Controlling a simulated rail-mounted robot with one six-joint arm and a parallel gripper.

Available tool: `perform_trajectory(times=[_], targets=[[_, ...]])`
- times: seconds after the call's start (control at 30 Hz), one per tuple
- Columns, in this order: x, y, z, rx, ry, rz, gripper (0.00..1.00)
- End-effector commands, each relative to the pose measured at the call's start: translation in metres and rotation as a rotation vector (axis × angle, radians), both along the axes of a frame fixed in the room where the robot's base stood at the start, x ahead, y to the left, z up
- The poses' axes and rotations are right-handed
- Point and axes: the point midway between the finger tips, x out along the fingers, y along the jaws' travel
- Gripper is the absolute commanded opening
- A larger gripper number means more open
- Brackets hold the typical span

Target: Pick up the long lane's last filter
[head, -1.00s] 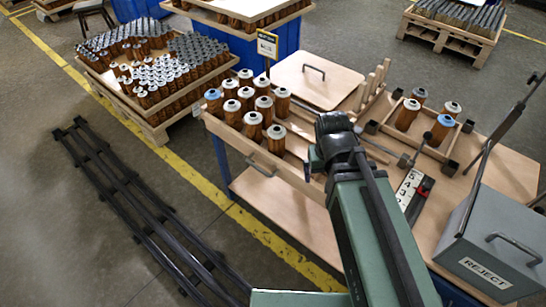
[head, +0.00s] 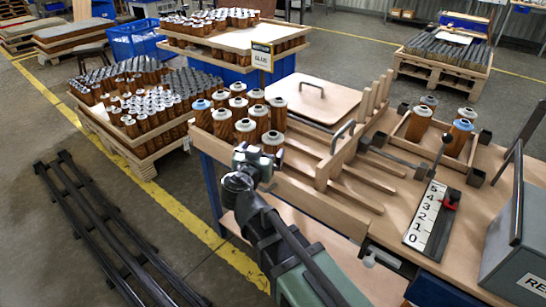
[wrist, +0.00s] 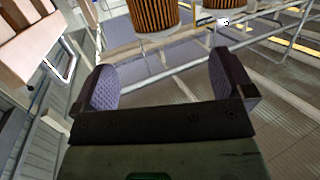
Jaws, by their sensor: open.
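Brown pleated filters with pale caps (head: 245,130) stand upright in several rows at the left end of the wooden lanes (head: 340,185); one has a blue cap (head: 201,104). The filter at the right end of the front row (head: 272,142) stands close to my gripper (head: 248,160), which is partly hidden by my wrist. In the wrist view my gripper (wrist: 165,82) is open, with nothing between its jaws. Two filters (wrist: 153,14) show beyond the fingertips at the top, cut off by the frame. I cannot tell which filter is the long lane's last.
A small wooden tray (head: 405,132) at the right holds several filters, one blue-capped. A numbered scale (head: 432,215) and a grey reject box (head: 515,250) stand on the bench. Crates of filters (head: 150,150) stand at the left. The lanes right of the filters are empty.

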Motion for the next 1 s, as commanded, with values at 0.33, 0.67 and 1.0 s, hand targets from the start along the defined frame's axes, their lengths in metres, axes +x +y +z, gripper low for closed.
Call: perform_trajectory(times=[0.33, 0.67, 1.0], targets=[[0.046, -0.013, -0.008, -0.001, 0.001, -0.003, 0.99], [0.092, -0.026, -0.018, -0.001, 0.002, -0.005, 0.99], [0.094, -0.027, -0.017, -0.001, 0.002, -0.003, 0.83]])
